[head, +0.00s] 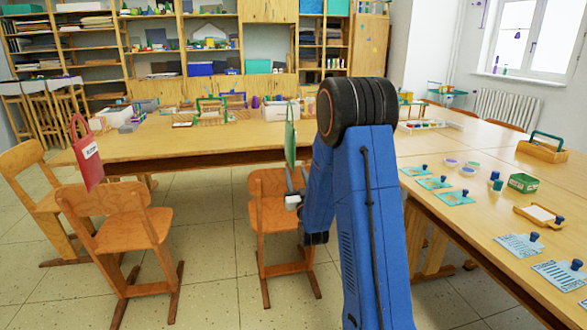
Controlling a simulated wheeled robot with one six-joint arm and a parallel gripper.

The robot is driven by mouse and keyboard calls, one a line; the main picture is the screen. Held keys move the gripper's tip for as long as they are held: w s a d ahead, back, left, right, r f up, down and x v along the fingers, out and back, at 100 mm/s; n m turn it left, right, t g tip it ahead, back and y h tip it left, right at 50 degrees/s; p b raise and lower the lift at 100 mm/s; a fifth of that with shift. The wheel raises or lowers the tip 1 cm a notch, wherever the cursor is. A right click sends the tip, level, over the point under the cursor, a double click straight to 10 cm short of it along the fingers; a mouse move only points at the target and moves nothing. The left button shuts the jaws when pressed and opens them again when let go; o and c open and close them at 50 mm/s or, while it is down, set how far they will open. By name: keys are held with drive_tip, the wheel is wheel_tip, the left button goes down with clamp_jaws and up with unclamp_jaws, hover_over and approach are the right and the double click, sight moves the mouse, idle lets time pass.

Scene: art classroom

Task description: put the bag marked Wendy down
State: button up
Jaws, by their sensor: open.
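A green bag (291,142) is seen nearly edge-on, upright above the middle chair and in front of the table edge. I see no name on it. A red bag (89,164) with a white label is upright at the left by another chair; its lettering is too small to read surely. I cannot tell which bag is marked Wendy, or what bears either bag. My gripper (291,190) is open, just below the green bag, in front of the middle chair's back. Its fingers are small and partly hidden by my arm.
Wooden chairs (118,203) and the middle chair (268,215) stand before the long table (165,145). Racks and boxes line its back. The right table (470,217) holds blue cards, a green box and a wooden tray (539,215). Floor shows between the chairs.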

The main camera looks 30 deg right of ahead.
drive_tip(key=s+a+r+n+g+y, duration=0.15)
drive_tip(key=s+a+g+y, duration=0.25)
drive_tip(key=s+a+g, duration=0.75)
drive_tip(key=s+a+f+n+g+y, duration=0.1)
drive_tip(key=s+a, duration=0.3)
drive_tip(key=s, duration=1.3)
drive_tip(key=s+a+f+g+y, duration=0.1)
drive_tip(key=s+a+g, duration=0.3)
drive_tip(key=s, duration=1.4)
drive_tip(key=shift+s+a+f+n, duration=0.2)
drive_tip(key=shift+a+n, duration=0.15)
drive_tip(key=shift+a, duration=0.3)
